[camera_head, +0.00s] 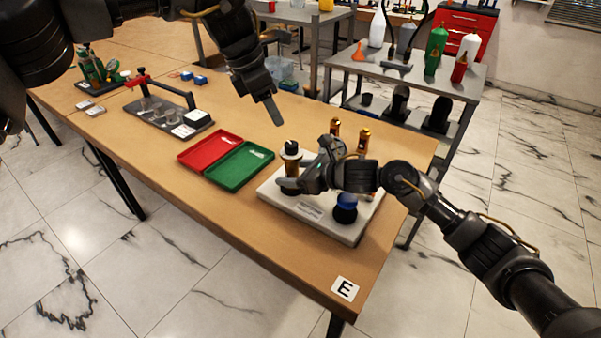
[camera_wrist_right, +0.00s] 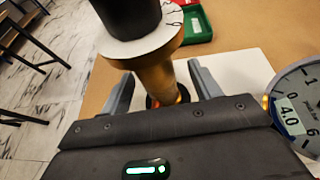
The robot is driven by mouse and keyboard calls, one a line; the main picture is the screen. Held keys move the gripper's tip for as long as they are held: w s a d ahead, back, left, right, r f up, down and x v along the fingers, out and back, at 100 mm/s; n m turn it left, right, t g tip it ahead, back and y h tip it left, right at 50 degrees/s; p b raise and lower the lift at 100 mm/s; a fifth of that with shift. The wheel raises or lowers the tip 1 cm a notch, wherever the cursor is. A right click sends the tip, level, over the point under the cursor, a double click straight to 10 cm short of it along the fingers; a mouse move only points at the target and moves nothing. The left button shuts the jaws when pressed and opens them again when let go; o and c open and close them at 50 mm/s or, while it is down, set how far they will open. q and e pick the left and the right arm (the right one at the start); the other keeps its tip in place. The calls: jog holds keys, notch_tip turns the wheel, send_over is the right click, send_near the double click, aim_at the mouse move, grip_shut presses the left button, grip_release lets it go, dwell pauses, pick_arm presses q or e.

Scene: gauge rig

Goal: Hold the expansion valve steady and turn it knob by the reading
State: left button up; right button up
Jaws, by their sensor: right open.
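The expansion valve (camera_head: 291,153) stands upright on a pale base plate (camera_head: 305,212), with a black knob over a white disc and a brass body. In the right wrist view the white disc (camera_wrist_right: 150,43) carries dark marks above the brass body (camera_wrist_right: 158,80). My right gripper (camera_wrist_right: 160,85) is open, one finger on each side of the body; contact is not clear. A round gauge (camera_wrist_right: 293,112) at the right edge shows 4.0 in its window; its needle is not clear. My left gripper (camera_head: 272,112) is above the table behind the valve, its finger gap unclear.
Red (camera_head: 208,148) and green (camera_head: 240,166) trays lie left of the plate. A blue-topped black part (camera_head: 345,207) stands at its front right, brass fittings (camera_head: 364,140) at the back.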

aim_at(285, 148)
jog(key=shift+c, duration=0.4)
